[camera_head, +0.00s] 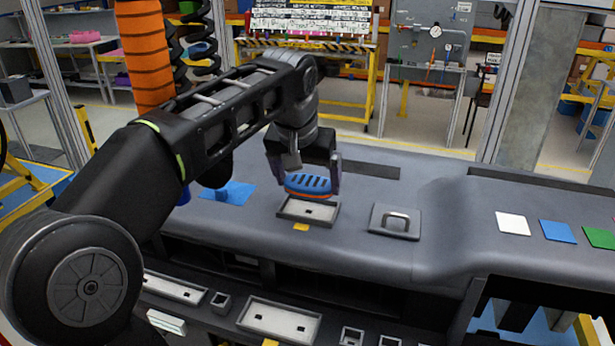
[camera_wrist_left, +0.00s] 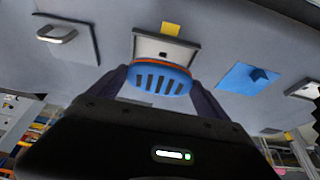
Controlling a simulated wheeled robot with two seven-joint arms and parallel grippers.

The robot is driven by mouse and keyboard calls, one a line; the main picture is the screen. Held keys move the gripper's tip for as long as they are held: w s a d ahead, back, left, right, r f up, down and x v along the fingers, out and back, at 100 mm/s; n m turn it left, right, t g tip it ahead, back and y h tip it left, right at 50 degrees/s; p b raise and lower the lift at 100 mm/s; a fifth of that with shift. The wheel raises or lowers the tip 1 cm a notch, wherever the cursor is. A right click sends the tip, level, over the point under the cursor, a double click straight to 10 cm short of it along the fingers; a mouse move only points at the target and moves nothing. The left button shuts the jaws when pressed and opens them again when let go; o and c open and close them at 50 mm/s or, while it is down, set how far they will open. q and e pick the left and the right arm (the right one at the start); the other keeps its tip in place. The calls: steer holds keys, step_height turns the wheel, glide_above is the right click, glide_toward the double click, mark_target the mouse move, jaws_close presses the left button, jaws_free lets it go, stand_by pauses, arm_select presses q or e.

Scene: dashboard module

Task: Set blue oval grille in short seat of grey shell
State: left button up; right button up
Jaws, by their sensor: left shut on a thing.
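The blue oval grille (camera_head: 308,184) has dark slots and an orange lower rim. My left gripper (camera_head: 305,182) is shut on it and holds it over a light grey rectangular seat (camera_head: 296,212) with a raised rim, in the top of the grey shell (camera_head: 370,250). In the left wrist view the grille (camera_wrist_left: 160,80) sits between the two fingers, and the seat (camera_wrist_left: 163,51) shows behind it, partly hidden. I cannot tell whether the grille touches the seat's rim. A longer seat (camera_head: 278,320) lies lower, at the front. My right gripper is not in view.
A grey plate with a handle (camera_head: 396,220) stands right of the seat. A blue piece (camera_head: 228,193) lies left of it. White (camera_head: 513,223), blue (camera_head: 557,231) and green (camera_head: 600,238) squares lie at the right. A yellow tag (camera_head: 301,227) is in front of the seat.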

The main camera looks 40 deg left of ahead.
mark_target(307, 196)
arm_select(q)
steer(key=shift+f+b, duration=1.5)
steer(key=shift+f, duration=0.65)
steer(key=o, duration=1.2)
steer(key=shift+s+f, duration=0.1)
steer(key=shift+c, duration=0.2)
steer(key=shift+r, duration=0.3)
steer(key=p+v, duration=0.1)
steer(key=v, duration=0.6)
steer(key=shift+s+d+r, duration=0.1)
steer(key=shift+r, duration=0.2)
steer(key=shift+f, duration=0.1)
